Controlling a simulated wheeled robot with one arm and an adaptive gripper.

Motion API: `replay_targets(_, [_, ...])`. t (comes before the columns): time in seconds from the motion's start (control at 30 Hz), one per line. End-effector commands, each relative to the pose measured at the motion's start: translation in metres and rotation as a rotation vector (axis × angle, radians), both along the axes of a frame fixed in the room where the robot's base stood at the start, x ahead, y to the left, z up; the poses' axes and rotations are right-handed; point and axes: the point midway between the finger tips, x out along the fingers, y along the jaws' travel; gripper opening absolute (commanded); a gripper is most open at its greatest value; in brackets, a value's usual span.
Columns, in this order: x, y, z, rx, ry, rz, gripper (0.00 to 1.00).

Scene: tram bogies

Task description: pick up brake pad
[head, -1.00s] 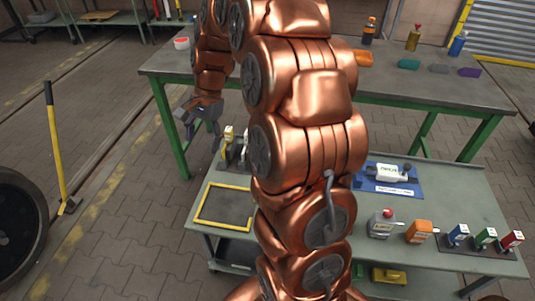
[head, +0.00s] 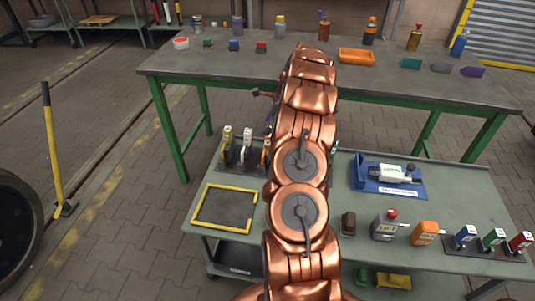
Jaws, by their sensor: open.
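No part is clearly marked as the brake pad. A small dark brown block (head: 348,223) stands on the green cart top just right of my arm. A teal block (head: 410,63), a grey block (head: 441,68) and a purple block (head: 472,72) lie at the right of the back table. I cannot tell which of these, if any, is the brake pad. My arm reaches forward over the cart to the back table's front edge. My gripper is hidden behind the arm links, so its place relative to the blocks does not show.
The back table (head: 200,68) also holds an orange tray (head: 357,56), bottles and small coloured blocks. A yellow-handled bar (head: 52,150) stands at left.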

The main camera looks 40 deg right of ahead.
Motion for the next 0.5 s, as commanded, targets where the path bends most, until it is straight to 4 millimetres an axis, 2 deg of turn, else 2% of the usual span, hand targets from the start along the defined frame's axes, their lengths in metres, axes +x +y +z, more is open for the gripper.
replay_targets(0.03, [-0.002, -0.009, -0.007, 0.003, 0.003, -0.026, 0.71])
replay_targets(0.17, [-0.004, -0.019, -0.014, 0.006, 0.005, -0.064, 0.71])
replay_targets(0.5, [0.004, -0.014, -0.039, 0.008, 0.008, -0.068, 0.71])
